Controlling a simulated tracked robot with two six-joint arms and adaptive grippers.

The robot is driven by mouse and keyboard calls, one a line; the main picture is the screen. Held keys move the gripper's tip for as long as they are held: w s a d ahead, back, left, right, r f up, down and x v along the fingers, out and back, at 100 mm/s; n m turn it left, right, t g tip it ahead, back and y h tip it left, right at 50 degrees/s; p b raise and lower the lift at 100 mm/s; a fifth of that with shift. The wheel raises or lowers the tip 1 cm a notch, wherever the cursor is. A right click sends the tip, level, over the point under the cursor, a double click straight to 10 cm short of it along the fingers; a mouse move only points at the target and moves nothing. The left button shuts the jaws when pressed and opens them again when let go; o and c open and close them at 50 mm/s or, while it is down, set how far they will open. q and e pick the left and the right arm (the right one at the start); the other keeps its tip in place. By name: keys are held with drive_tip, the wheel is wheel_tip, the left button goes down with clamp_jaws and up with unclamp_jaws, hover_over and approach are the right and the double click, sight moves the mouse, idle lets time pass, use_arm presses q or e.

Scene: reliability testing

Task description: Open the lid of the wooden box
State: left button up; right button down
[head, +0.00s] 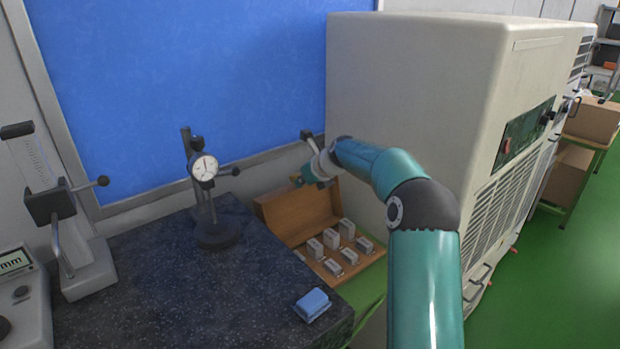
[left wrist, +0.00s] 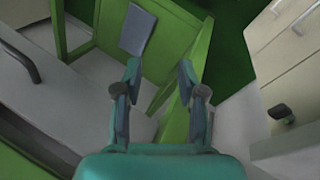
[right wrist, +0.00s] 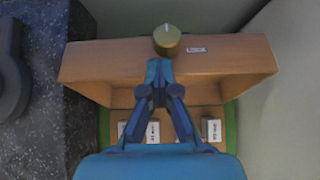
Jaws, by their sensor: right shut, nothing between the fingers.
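The wooden box (head: 372,258) stands beside the dark stone table, with its hinged lid (head: 275,212) raised and several pale blocks (head: 331,238) in its base. In the right wrist view the lid (right wrist: 100,62) spans the middle, with a round brass knob (right wrist: 167,42) and a small label on it. My right gripper (right wrist: 160,64) is shut and empty, its fingertips close by the knob; I cannot tell if they touch. In the head view my right arm reaches over the box to the lid's upper edge. My left gripper (left wrist: 160,68) is open and empty, outside the head view.
A dial gauge stand (head: 204,168) and a blue block (head: 312,304) are on the stone table (head: 190,290). A large beige cabinet (head: 420,90) stands close on the box's right.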

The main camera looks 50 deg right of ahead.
sight(287, 186)
drive_tip(key=shift+w+a+f, duration=0.15)
drive_tip(key=shift+w, duration=0.7)
drive_tip(key=shift+w+a+f, duration=0.1)
drive_tip(key=shift+w, duration=0.2)
drive_tip(key=shift+g, duration=0.4)
drive_tip(key=w+f, duration=0.2)
drive_tip(key=w, duration=0.1)
drive_tip(key=shift+w+f, duration=0.15)
drive_tip(key=shift+f, duration=0.1)
drive_tip(key=shift+s+d+r, duration=0.1)
drive_tip(key=shift+s+d, duration=0.15)
drive_tip(key=shift+s, duration=0.05)
drive_tip(key=shift+s+a+r, duration=0.1)
drive_tip(key=shift+s+r, duration=0.2)
drive_tip(key=shift+s, duration=0.3)
drive_tip(key=shift+s+a+r, duration=0.1)
drive_tip(key=shift+a+r, duration=0.05)
drive_tip(key=shift+r, duration=0.05)
use_arm(q)
drive_tip(key=shift+w+d, duration=0.1)
drive_tip(key=shift+w, duration=0.75)
use_arm(e)
drive_tip(key=v, duration=1.2)
drive_tip(key=shift+w+a+r, duration=0.15)
drive_tip(key=shift+w+r, duration=0.2)
drive_tip(key=shift+r, duration=0.05)
